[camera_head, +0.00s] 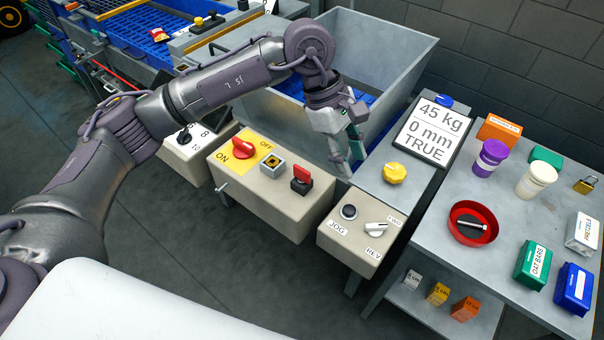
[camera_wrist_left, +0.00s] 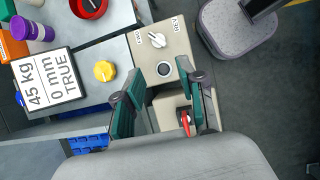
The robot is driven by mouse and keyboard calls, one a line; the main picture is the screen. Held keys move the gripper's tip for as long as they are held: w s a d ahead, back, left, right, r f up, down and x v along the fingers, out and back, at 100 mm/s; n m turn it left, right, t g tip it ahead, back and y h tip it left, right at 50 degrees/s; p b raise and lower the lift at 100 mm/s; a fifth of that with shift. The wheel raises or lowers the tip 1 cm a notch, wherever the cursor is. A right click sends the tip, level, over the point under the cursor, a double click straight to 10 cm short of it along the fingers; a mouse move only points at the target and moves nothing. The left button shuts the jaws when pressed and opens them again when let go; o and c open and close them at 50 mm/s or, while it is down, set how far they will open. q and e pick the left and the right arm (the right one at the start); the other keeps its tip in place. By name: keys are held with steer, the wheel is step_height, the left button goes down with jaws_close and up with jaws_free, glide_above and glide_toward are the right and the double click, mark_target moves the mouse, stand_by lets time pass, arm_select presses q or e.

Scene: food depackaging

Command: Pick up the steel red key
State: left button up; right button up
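A red key-like tab (camera_head: 302,173) stands upright in a black block on top of the beige control box (camera_head: 262,198). In the left wrist view a red part (camera_wrist_left: 185,122) shows beside the right-hand finger, partly hidden by it. My left gripper (camera_head: 350,164) is open and empty, with its fingers pointing down, above and to the right of the red tab, not touching it. In the left wrist view the fingers (camera_wrist_left: 160,76) are wide apart over the control boxes. My right gripper is in neither view.
A red rotary switch (camera_head: 242,148) sits on the yellow ON/OFF plate, beside a square socket (camera_head: 271,164). A jog box (camera_head: 351,240) with a white knob stands right of the control box. A yellow knob (camera_head: 394,173), scale display (camera_head: 429,128) and red bowl (camera_head: 458,209) lie further right.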

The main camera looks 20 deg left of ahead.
arm_select(q)
steer(key=w+a+r+t+y, duration=0.15)
steer(key=w+a+y, duration=0.3)
steer(key=a, duration=0.55)
steer(key=p, duration=0.2)
glide_above(302, 169)
steer(key=shift+g+y, duration=0.25)
steer(key=f, duration=0.7)
steer(key=shift+w+a+f, duration=0.15)
steer(key=shift+w+a, duration=0.05)
steer(key=shift+s+f+p, duration=0.1)
steer(key=shift+f+p, duration=0.35)
step_height(302, 169, down, 5)
steer(key=shift+d+r+p, duration=0.1)
steer(key=shift+d+p, duration=0.05)
steer(key=shift+p, duration=0.95)
jaws_close()
